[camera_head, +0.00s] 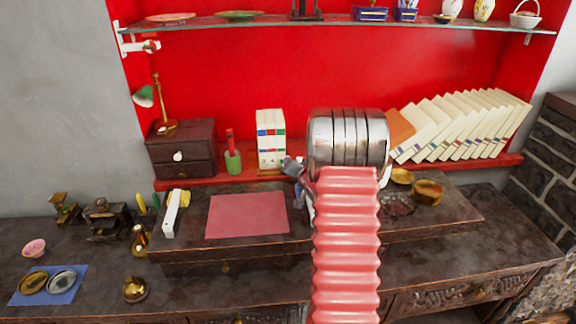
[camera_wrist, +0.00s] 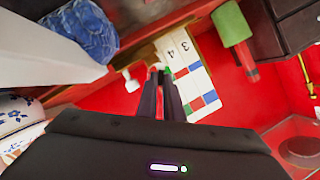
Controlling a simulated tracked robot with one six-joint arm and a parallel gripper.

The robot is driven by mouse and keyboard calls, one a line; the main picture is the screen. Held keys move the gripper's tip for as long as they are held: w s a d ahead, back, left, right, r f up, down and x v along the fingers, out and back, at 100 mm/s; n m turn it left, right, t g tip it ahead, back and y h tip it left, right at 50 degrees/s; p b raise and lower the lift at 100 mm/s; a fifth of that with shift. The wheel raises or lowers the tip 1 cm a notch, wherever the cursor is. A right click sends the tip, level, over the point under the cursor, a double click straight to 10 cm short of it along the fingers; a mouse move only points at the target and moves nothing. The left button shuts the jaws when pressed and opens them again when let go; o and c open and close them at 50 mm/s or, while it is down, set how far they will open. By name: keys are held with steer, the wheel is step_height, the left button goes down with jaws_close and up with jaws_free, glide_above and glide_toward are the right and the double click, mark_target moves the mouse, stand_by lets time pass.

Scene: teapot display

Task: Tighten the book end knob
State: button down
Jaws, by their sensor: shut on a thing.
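A block of white books with coloured bands and numbers (camera_head: 270,138) stands upright on the red ledge, left of my arm. It also shows, tilted, in the wrist view (camera_wrist: 192,72). A tan wooden piece, apparently the book end (camera_wrist: 147,54), lies beside the books in the wrist view. My gripper (camera_wrist: 159,72) has its two dark fingers close together beside the books, shut on a small pale piece at the fingertips, apparently the book end knob (camera_wrist: 158,66). The fingers mostly cover it, so its turn cannot be read. In the head view my arm hides most of the gripper.
A green pot (camera_head: 232,160) and a small dark drawer chest (camera_head: 182,150) stand left of the books. A leaning row of books (camera_head: 470,120) is at the right. A glass shelf (camera_head: 340,23) runs above. A pink mat (camera_head: 247,215) lies on the desk in front.

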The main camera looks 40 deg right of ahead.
steer(key=shift+f+m+t+y, duration=0.3)
steer(key=shift+m+t+y, duration=0.1)
steer(key=shift+m, duration=0.3)
steer(key=c, duration=1.9)
jaws_free()
steer(key=shift+r, duration=0.1)
steer(key=shift+d, duration=0.1)
steer(key=shift+s, duration=0.1)
steer(key=v, duration=1.3)
steer(key=shift+s, duration=0.3)
